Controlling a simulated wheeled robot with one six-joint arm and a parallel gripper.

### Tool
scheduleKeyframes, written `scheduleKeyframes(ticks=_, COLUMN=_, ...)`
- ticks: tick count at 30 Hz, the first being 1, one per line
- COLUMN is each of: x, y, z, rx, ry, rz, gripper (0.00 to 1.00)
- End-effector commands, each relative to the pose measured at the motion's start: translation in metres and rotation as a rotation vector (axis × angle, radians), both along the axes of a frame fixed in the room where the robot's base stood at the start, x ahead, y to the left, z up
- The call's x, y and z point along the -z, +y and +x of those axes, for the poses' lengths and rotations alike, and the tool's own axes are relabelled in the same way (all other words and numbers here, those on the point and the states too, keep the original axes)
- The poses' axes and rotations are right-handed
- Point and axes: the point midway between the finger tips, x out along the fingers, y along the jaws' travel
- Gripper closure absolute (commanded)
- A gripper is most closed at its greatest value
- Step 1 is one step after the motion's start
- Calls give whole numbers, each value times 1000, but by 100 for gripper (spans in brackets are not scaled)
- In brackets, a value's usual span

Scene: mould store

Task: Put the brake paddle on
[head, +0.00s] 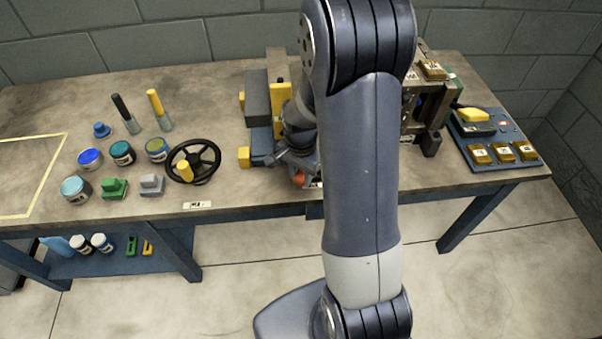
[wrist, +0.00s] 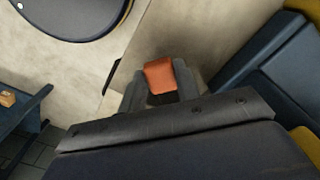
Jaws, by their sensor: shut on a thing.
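An orange piece (head: 299,179), which looks to be the brake paddle, is at the table's front edge, just left of my arm. It also shows in the wrist view (wrist: 159,75) as a short orange block. My gripper (head: 293,165) reaches down to it. In the wrist view my gripper (wrist: 161,88) has its grey fingers on both sides of the orange piece and is shut on it. The paddle's base is hidden by my gripper and arm, so I cannot tell which position it is in.
Blue and grey blocks with yellow ends (head: 257,105) stand close behind my gripper. A black handwheel (head: 207,152) is to its left, beside several jars and knobs. A machine (head: 416,118) and a blue panel (head: 498,166) with a yellow-topped device (head: 473,114) are right.

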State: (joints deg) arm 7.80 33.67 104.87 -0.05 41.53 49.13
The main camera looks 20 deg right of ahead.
Motion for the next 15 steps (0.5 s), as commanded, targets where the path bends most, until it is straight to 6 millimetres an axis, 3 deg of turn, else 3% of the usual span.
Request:
scheduleKeyframes(ticks=9, x=0, y=0, z=1, rx=1, ry=-3, rz=1, gripper=47)
scheduleKeyframes(ticks=15, x=0, y=0, z=0, rx=1, ry=-2, rz=0, gripper=47)
